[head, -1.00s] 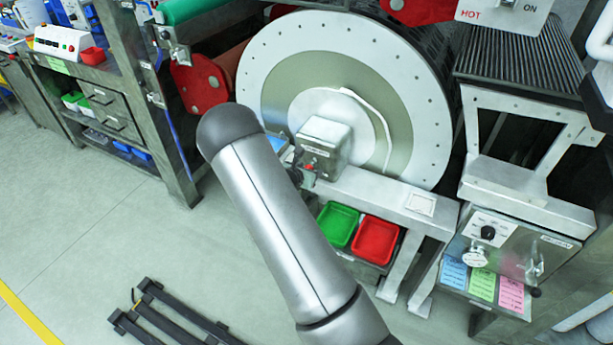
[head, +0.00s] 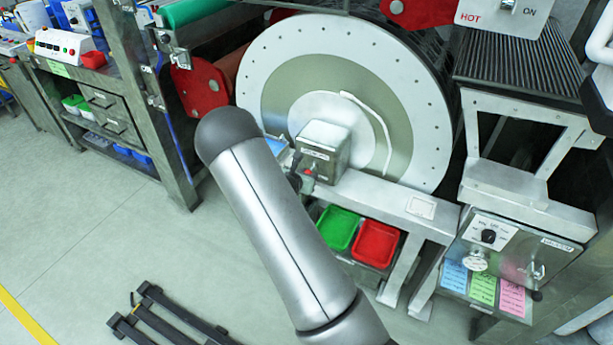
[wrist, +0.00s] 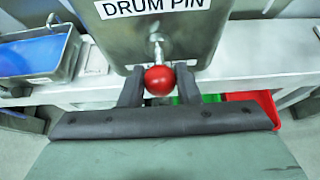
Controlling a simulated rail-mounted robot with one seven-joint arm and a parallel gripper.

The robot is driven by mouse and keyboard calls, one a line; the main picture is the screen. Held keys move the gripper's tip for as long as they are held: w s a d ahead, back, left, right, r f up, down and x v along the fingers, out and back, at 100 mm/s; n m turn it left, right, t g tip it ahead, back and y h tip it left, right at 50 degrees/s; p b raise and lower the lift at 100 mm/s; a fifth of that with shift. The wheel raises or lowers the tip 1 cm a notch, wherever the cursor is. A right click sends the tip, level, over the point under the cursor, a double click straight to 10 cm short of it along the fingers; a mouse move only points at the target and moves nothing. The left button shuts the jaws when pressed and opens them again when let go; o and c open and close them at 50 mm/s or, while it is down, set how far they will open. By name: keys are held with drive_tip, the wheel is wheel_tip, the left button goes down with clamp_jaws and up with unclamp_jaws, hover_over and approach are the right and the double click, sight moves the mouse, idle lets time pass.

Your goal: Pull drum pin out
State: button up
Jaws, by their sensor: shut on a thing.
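The drum pin has a red ball knob (wrist: 159,81) on a short metal shaft that runs into a grey box labelled DRUM PIN (wrist: 160,30) in the wrist view. My gripper (wrist: 159,88) is shut on the red knob, one finger on each side. In the head view the pin box (head: 322,148) stands on a metal bench in front of the large round drum (head: 345,85). The red knob shows small in the head view beside the box, partly hidden by my arm and gripper.
A green bin (head: 338,229) and a red bin (head: 375,243) sit below the bench (head: 400,202). A metal tray with something blue (wrist: 38,55) is left of the box in the wrist view. A control box (head: 490,237) stands to the right. Open floor lies in front.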

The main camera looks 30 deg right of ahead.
drive_tip(key=shift+s+a, duration=0.7)
drive_tip(key=shift+a, duration=0.3)
drive_tip(key=o, duration=1.1)
drive_tip(key=shift+a, duration=0.1)
drive_tip(key=shift+p+v, duration=0.6)
drive_tip(key=shift+v, duration=2.7)
drive_tip(key=shift+s+f, duration=0.1)
